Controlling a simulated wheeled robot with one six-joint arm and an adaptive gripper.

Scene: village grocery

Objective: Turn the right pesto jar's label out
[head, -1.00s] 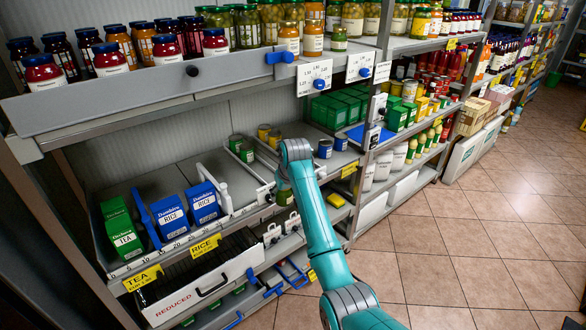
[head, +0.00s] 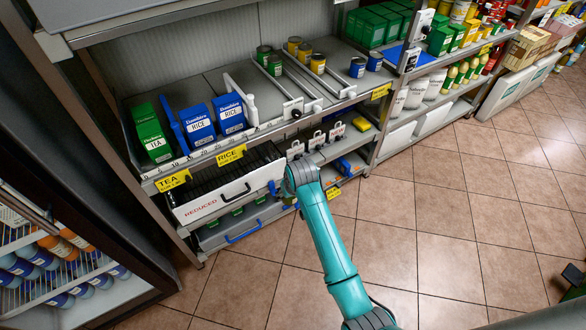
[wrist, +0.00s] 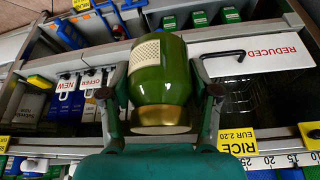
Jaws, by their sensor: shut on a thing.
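A green jar with a gold lid (wrist: 163,84) is between the two fingers of my gripper (wrist: 163,100) in the wrist view. The fingers are shut on its sides. A cream dotted label (wrist: 146,52) shows only along the jar's left part; plain green faces the camera across the rest. In the head view my gripper is at the end of my teal arm, in front of the shelf with the REDUCED bin; its fingers and the jar are hidden there. No other pesto jar can be made out now.
A white REDUCED bin (head: 229,196) with a black handle is close behind the jar. Above it are blue RICE boxes (head: 198,122), a green TEA box (head: 152,133) and several tins (head: 317,63). Yellow price tags line the edge.

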